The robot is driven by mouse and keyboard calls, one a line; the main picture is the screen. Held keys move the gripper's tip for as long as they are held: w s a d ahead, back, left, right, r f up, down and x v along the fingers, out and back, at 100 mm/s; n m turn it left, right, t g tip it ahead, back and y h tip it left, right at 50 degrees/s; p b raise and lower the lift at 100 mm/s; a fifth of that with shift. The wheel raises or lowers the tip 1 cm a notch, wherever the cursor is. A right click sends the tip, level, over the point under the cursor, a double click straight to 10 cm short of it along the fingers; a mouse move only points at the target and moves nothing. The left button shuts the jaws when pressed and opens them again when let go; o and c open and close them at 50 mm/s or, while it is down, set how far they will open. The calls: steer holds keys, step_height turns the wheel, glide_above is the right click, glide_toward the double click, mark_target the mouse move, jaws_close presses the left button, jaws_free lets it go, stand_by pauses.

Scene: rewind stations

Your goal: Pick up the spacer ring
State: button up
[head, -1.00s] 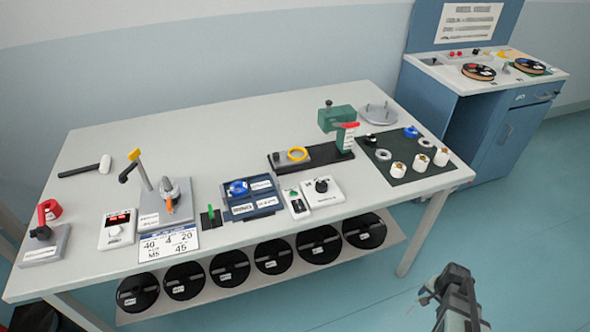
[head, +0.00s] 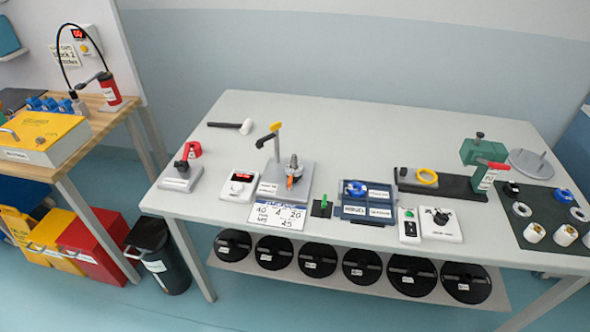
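Several rings are in view, and I cannot tell which one is the spacer ring. A yellow ring (head: 427,177) lies on a grey block on the black bar fixture at the table's right half. On the dark mat (head: 508,226) at the right end, a blue ring-shaped part (head: 563,195), a pale grey ring (head: 521,210) and another pale ring (head: 578,214) lie near white rollers (head: 535,232). My gripper is not in view.
The grey table (head: 330,130) holds a hammer (head: 244,126), a post stand (head: 293,185), a blue tray (head: 367,205) and a control box (head: 440,224). Black reels (head: 361,269) sit on the shelf below. Bins (head: 158,255) and a wooden bench (head: 108,118) stand left.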

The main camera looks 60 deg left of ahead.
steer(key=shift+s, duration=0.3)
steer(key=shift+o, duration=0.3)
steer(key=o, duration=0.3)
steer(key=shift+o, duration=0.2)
